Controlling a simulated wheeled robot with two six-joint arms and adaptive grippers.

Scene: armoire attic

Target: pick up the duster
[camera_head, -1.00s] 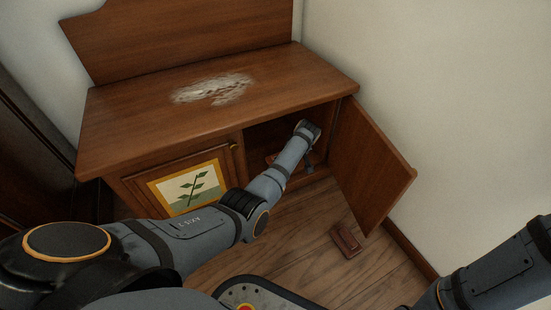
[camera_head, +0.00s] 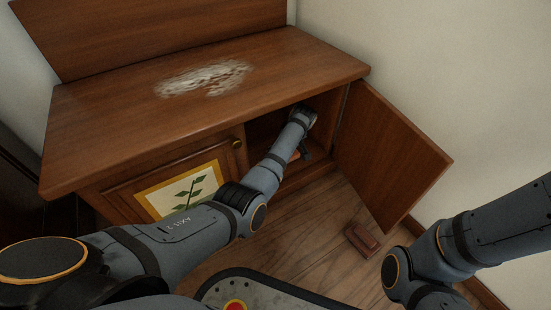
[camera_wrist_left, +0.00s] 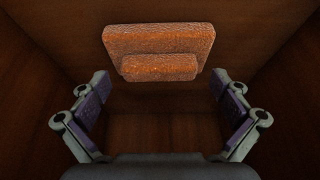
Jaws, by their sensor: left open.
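The duster appears to be the orange-brown, rough-textured block with a smaller block on its face (camera_wrist_left: 158,52), inside the cabinet's open compartment. In the left wrist view it sits ahead of and above the open fingers, apart from them. A sliver of orange (camera_head: 295,156) shows beside my wrist in the head view, mostly hidden by the arm. My left gripper (camera_wrist_left: 160,118) is open and empty, its two fingers spread wide inside the compartment.
The wooden cabinet (camera_head: 150,125) has a whitish dusty patch (camera_head: 205,77) on top. Its right door (camera_head: 390,150) stands open; the left door with a plant picture (camera_head: 185,190) is shut. A reddish-brown block (camera_head: 363,238) lies on the floor. Compartment walls surround my gripper.

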